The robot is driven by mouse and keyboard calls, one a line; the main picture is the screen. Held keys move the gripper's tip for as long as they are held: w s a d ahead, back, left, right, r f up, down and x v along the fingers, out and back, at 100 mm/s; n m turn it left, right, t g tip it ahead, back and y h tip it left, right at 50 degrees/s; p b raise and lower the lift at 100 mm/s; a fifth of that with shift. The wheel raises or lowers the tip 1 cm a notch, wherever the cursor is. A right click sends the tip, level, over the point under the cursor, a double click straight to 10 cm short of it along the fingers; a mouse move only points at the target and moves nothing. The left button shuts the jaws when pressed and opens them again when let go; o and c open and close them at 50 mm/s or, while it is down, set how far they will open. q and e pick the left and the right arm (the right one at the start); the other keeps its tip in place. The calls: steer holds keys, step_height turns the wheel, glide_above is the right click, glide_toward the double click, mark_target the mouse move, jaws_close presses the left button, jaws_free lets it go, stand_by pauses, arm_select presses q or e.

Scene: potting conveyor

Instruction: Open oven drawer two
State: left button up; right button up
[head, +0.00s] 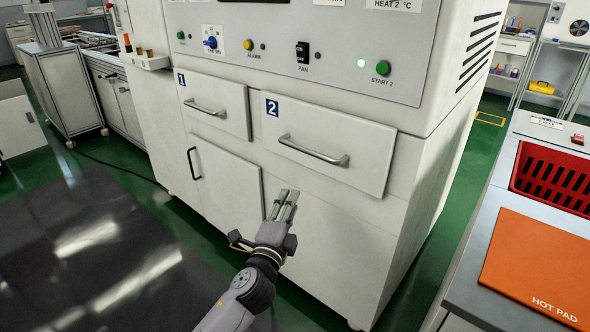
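Oven drawer two (335,165) is a white front with a blue "2" label at its upper left, in the right part of the oven in the head view. It sits close to the oven face and looks closed. Its grey bar handle (314,151) runs across the front. My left gripper (287,194) is below and left of this handle, in front of the lower oven face and apart from the handle. Its fingers lie close together and hold nothing visible; their opening is unclear from this angle. My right gripper is not in view.
Drawer one (214,104) and a lower door (226,182) with a black handle are to the left, both closed. The control panel (340,50) is above. At right, a bench carries an orange hot pad (535,265) and a red crate (555,160).

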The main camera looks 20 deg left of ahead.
mark_target(307, 151)
arm_select(q)
steer(key=shift+m+t, duration=0.3)
steer(key=shift+t, duration=0.2)
steer(key=shift+w+a+r+b, duration=0.3)
steer(key=shift+w+r, duration=0.65)
steer(key=shift+w, duration=1.85)
steer(key=shift+w+a+r+b, duration=0.1)
steer(key=shift+w+r+b, duration=0.6)
steer(key=shift+w, duration=2.1)
steer(key=shift+w+a+r+b, duration=0.15)
steer(key=shift+w+r, duration=1.1)
steer(key=shift+w, duration=1.55)
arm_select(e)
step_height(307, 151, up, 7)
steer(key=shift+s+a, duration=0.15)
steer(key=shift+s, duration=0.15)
arm_select(q)
steer(key=shift+c, duration=0.2)
jaws_close()
